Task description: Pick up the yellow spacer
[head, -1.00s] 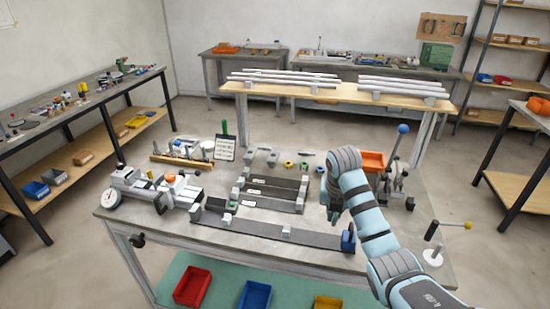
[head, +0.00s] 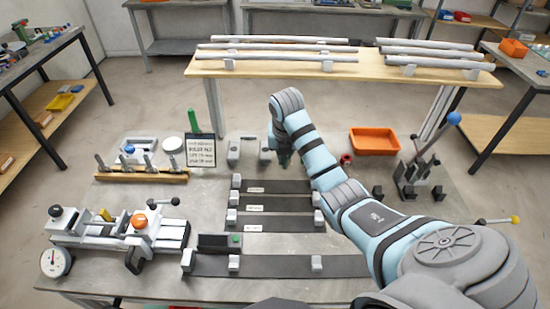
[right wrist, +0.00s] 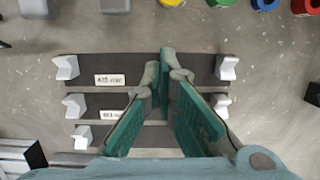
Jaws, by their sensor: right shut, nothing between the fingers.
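The yellow spacer (right wrist: 172,2) shows only in part at the top edge of the right wrist view, between a grey part and a green spacer (right wrist: 215,4). In the head view I cannot make it out; my right arm covers that area. My right gripper (head: 283,158) is above the bench, behind the row of dark bars. In the right wrist view its fingers (right wrist: 164,62) are together and empty, over the labelled bars and short of the spacer row. My left gripper is in neither current view.
A blue spacer (right wrist: 265,4) and a red spacer (right wrist: 305,6) continue the row. Dark bars with white end blocks (head: 275,203) lie below the gripper. An orange tray (head: 374,141) and a blue-knobbed lever (head: 453,118) stand to the right, a sign (head: 201,150) to the left.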

